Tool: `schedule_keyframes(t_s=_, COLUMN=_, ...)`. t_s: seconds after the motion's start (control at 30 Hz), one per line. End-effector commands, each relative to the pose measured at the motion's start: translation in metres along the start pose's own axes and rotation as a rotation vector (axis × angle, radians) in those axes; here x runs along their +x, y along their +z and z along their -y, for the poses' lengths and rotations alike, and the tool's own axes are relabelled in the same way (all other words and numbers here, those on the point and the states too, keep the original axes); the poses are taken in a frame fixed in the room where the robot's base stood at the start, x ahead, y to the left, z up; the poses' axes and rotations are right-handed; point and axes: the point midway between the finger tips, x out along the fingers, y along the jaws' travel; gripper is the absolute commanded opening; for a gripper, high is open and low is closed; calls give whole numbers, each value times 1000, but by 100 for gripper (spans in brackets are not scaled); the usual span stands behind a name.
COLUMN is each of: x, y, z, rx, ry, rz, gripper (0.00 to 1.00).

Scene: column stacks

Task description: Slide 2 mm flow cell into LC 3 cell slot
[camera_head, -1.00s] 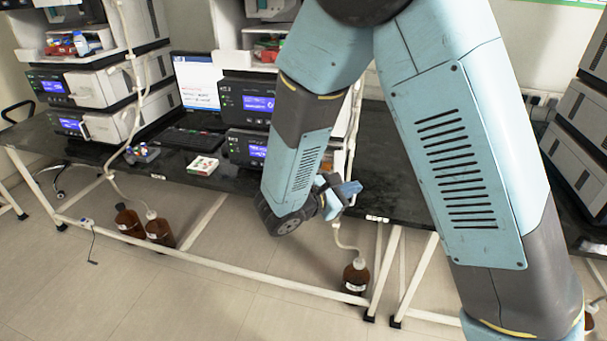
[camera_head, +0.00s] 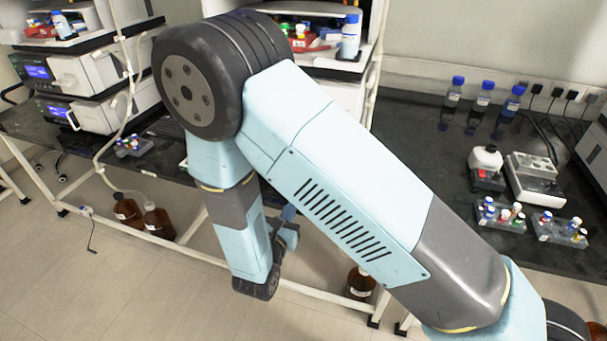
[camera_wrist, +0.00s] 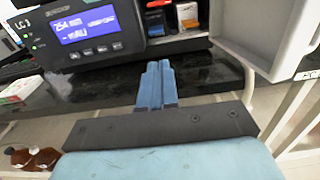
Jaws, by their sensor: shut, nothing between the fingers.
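My gripper (camera_wrist: 156,85) is shut and empty in the wrist view, its two blue fingers together in front of the dark bench edge. Past it stands a detector module (camera_wrist: 85,30) with a lit blue display and an LC label whose number is hard to read. Small boxes, one orange and white (camera_wrist: 187,14), show in the bay; I cannot tell whether any is the 2 mm flow cell. The cell slot is not clearly visible. In the head view my gripper (camera_head: 288,228) hangs low before the bench, partly hidden.
Brown bottles (camera_head: 158,222) stand on the floor under the bench. A vial rack (camera_head: 134,146) lies on the left bench. Capped bottles (camera_head: 482,97), vial racks (camera_head: 559,230) and a small white device (camera_head: 535,178) occupy the right bench. My arm hides the middle instruments.

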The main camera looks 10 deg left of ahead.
Motion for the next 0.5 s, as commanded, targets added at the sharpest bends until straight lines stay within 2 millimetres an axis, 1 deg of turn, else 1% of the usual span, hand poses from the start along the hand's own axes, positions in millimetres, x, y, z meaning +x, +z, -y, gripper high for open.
schedule_keyframes(t_s=0.07, x=1, y=-1, z=-2, rx=-2, ry=7, rz=1, gripper=0)
schedule_keyframes(t_s=0.17, x=8, y=-1, z=-3, rx=-2, ry=10, rz=1, gripper=0)
schedule_keyframes(t_s=0.27, x=21, y=-1, z=-5, rx=-1, ry=14, rz=2, gripper=0)
schedule_keyframes(t_s=0.5, x=61, y=-1, z=-8, rx=-1, ry=19, rz=1, gripper=0)
